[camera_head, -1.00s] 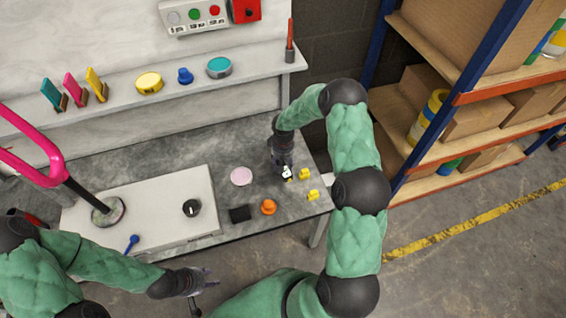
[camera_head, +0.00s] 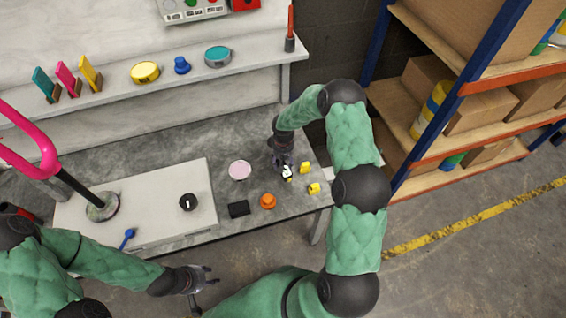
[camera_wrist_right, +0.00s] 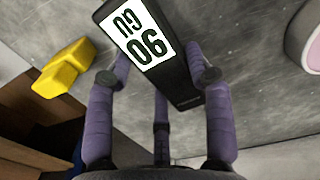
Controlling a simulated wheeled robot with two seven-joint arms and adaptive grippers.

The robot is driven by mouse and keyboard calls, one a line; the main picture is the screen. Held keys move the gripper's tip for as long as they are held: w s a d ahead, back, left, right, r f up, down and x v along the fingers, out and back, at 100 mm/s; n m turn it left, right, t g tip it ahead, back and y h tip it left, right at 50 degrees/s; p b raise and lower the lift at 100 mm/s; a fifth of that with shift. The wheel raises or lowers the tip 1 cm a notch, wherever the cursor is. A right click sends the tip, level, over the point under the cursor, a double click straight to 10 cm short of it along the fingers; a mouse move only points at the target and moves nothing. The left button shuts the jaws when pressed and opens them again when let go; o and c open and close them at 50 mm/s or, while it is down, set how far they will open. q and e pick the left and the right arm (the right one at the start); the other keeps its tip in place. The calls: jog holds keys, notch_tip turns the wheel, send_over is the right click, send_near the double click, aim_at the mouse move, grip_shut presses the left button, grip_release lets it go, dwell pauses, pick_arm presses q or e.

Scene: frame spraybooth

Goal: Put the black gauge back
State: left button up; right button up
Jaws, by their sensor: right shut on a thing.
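The black gauge (camera_wrist_right: 165,62) is a dark block with a white label reading "GU 90", upside down in the right wrist view. My right gripper (camera_wrist_right: 160,80) is shut on it, with purple fingers on both sides and one behind. In the head view the gauge (camera_head: 287,173) is a small black and white shape under my right gripper (camera_head: 284,166), low over the right part of the grey bench. I cannot tell whether it touches the bench. My left gripper (camera_head: 211,275) is open and empty in front of the bench.
Yellow pieces (camera_head: 314,188) stand right of the gauge. A pink disc (camera_head: 240,170), black block (camera_head: 238,208) and orange knob (camera_head: 267,201) lie to its left. A white box (camera_head: 150,220) covers the left bench. Teal, pink and yellow cards (camera_head: 91,75) stand on the back shelf.

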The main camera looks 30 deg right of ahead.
jog(key=shift+f+b, duration=0.5)
jog(key=shift+f, duration=0.1)
jog(key=o, duration=1.5)
jog(key=shift+r, duration=0.1)
notch_tip(320, 180, up, 12)
jog(key=shift+f, duration=0.1)
